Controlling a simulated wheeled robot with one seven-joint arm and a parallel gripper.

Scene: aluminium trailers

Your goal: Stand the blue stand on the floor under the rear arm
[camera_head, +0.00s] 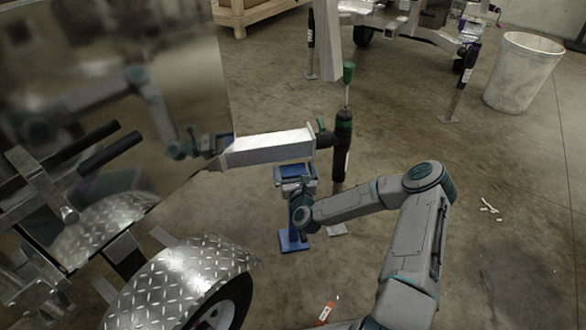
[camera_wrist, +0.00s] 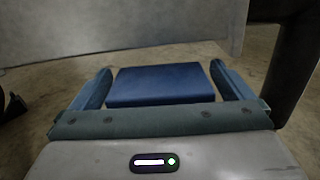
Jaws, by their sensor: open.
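The blue stand (camera_head: 291,238) is upright in the head view, with its square base flat on the floor. Its top lies just below the silver rear arm (camera_head: 268,149) in the picture; whether it touches the arm I cannot tell. My gripper (camera_head: 297,183) is at the upper part of the stand and hides some of its post. In the wrist view my gripper (camera_wrist: 160,70) is open. Its two fingers are on either side of the stand's blue block (camera_wrist: 160,86), with a gap visible at each side.
A black jack post (camera_head: 342,150) with a green handle stands at the end of the rear arm, close to my wrist. The trailer's wheel fender (camera_head: 190,278) is at the lower left. A white bin (camera_head: 522,75) is far right. The right floor is mostly clear, with small white scraps (camera_head: 489,207).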

